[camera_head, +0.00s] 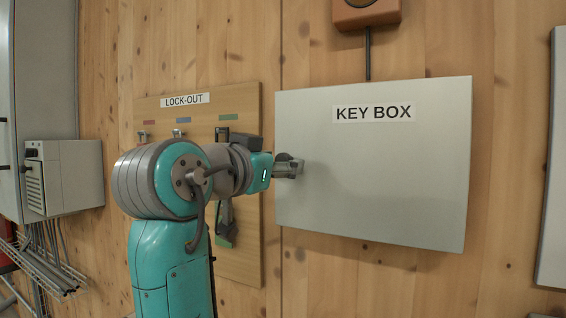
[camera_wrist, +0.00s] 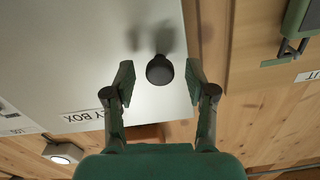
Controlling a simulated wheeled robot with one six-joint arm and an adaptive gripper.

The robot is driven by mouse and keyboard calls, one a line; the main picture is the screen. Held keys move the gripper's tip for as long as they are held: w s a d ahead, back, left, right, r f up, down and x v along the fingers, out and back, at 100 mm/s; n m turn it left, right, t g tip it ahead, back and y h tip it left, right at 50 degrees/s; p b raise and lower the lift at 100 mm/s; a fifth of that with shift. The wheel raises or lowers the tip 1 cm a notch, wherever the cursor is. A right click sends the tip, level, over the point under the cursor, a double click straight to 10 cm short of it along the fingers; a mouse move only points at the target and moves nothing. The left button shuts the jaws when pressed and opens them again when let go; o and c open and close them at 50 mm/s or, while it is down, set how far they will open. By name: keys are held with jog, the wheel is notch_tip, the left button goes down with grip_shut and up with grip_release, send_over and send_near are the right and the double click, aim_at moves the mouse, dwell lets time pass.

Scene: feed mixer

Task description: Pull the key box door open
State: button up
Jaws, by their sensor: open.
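The key box (camera_head: 375,175) is a pale grey panel on the wooden wall, labelled "KEY BOX". No gap shows along its door edges. My gripper (camera_head: 290,167) is at the left edge of the door, about mid-height. In the wrist view, a round black knob (camera_wrist: 159,72) stands on the grey door (camera_wrist: 75,60) near its edge. My gripper (camera_wrist: 160,66) is open there, one finger on each side of the knob, with space between knob and fingers. In the head view the knob is not clearly seen behind the gripper.
A wooden lock-out board (camera_head: 245,240) hangs left of the key box, partly behind my arm. An orange-brown box (camera_head: 366,12) with a cable is above. A grey cabinet (camera_head: 70,178) and wire rack are far left. A pale panel (camera_head: 553,170) is at the right edge.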

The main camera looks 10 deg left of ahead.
jog(key=shift+x, duration=0.95)
grip_shut()
jog(key=shift+s+a, duration=0.1)
